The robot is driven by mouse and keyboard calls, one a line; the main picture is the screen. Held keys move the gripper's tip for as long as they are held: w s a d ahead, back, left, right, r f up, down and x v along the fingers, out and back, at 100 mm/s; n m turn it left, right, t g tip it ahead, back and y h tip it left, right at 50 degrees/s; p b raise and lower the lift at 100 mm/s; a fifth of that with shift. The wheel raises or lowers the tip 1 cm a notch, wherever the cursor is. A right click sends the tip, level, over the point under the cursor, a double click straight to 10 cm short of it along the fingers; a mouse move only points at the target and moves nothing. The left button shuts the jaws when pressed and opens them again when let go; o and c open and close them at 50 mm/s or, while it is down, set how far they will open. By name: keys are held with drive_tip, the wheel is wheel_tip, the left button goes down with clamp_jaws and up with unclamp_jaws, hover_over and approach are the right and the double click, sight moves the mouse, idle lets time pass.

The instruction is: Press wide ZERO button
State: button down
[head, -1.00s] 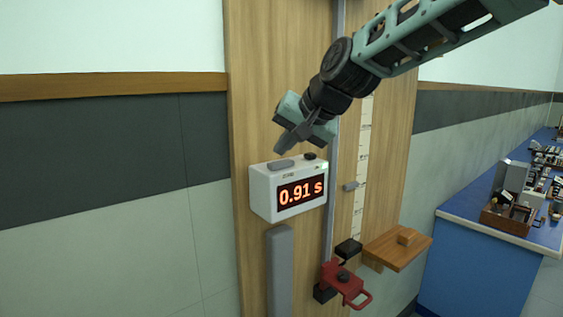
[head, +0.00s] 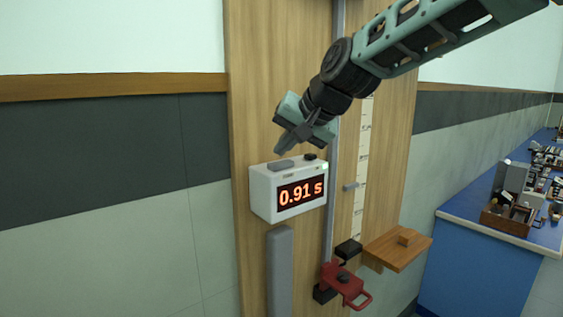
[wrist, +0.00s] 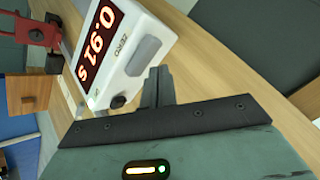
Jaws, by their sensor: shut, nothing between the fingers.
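The white timer box (head: 262,195) is mounted on a wooden board, and its display (head: 301,192) reads 0.91 s. The wide grey ZERO button (head: 281,165) lies on its top, at the left. In the wrist view the ZERO button (wrist: 144,55) shows next to the printed word ZERO. My gripper (head: 279,149) is shut and empty, with its fingertips pointing down just above the button, with a small gap in the head view. The fingertips (wrist: 160,71) also show close to the button in the wrist view.
A round black knob (head: 310,156) sits on the box top, right of the button. A vertical rail and scale (head: 362,150) run beside the box. Below are a red clamp (head: 343,284) and a wooden shelf (head: 398,250). A blue bench (head: 480,265) with instruments stands at right.

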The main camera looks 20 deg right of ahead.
sight(284, 163)
drive_tip(key=shift+f, duration=0.1)
idle(0.4)
drive_tip(key=shift+f+b, duration=0.4)
drive_tip(key=shift+b, duration=0.15)
drive_tip(key=shift+f, duration=0.2)
drive_tip(key=shift+r, duration=0.15)
idle(0.4)
drive_tip(key=shift+r+p, duration=0.3)
drive_tip(key=shift+r, duration=0.25)
wheel_tip(284, 163, up, 6)
drive_tip(key=p, duration=0.4)
drive_tip(key=shift+p, duration=0.35)
idle(0.4)
